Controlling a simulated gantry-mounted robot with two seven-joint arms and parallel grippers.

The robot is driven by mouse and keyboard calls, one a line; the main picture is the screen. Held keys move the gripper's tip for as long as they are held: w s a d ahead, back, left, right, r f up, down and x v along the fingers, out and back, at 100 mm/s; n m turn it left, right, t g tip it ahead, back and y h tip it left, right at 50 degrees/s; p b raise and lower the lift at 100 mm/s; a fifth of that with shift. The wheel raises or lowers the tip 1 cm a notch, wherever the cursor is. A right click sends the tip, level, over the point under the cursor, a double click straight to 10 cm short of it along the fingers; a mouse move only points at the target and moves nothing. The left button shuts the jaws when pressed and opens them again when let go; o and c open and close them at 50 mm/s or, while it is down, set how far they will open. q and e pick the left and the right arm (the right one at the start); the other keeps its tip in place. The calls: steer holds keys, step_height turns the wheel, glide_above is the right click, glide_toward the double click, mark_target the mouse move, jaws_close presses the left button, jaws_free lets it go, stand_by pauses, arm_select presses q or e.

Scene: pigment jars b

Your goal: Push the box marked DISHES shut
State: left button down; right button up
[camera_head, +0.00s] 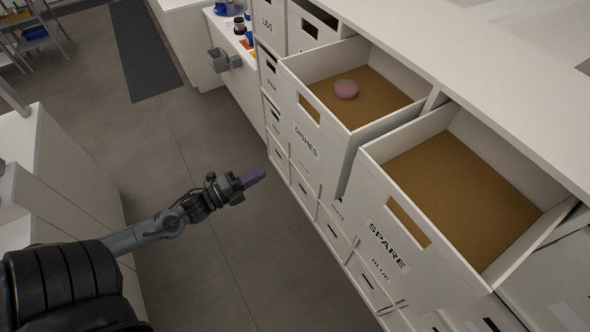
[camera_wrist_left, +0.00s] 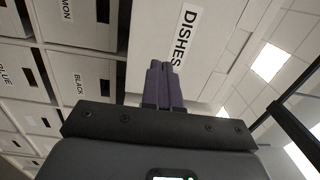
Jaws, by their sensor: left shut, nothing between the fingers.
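The box marked DISHES (camera_head: 309,128) is a white drawer-like box with a brown floor and a handle slot, pulled out of the cabinet. A small pink round dish (camera_head: 346,89) lies inside it. My left gripper (camera_head: 254,177) is shut and empty, in front of the cabinet and to the left of the DISHES box front. In the left wrist view the purple fingers (camera_wrist_left: 165,84) are together, with the DISHES front (camera_wrist_left: 205,42) behind them; whether they touch it I cannot tell. My right gripper is not in view.
The box marked SPARE (camera_head: 412,238) is also pulled out, empty, just right of the DISHES box. A white counter (camera_head: 480,75) runs above the boxes. A grey holder (camera_head: 219,60) sticks out from the side shelf. The grey floor (camera_head: 215,110) in front is clear.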

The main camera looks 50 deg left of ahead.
arm_select(q)
steer(key=f, duration=0.2)
glide_toward(304, 157)
steer(key=shift+m+g, duration=0.3)
steer(key=w, duration=0.3)
steer(key=w+r, duration=0.1)
steer(key=shift+w+d+p, duration=0.2)
steer(key=shift+d+p, duration=0.1)
steer(key=shift+p, duration=0.1)
steer(key=shift+w+d+f, duration=0.1)
steer(key=shift+w+d, duration=0.05)
steer(key=shift+w, duration=0.45)
steer(key=shift+w+d, duration=0.15)
steer(key=shift+w, duration=0.45)
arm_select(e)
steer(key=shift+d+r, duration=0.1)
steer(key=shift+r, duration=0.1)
arm_select(q)
steer(key=shift+w, duration=0.1)
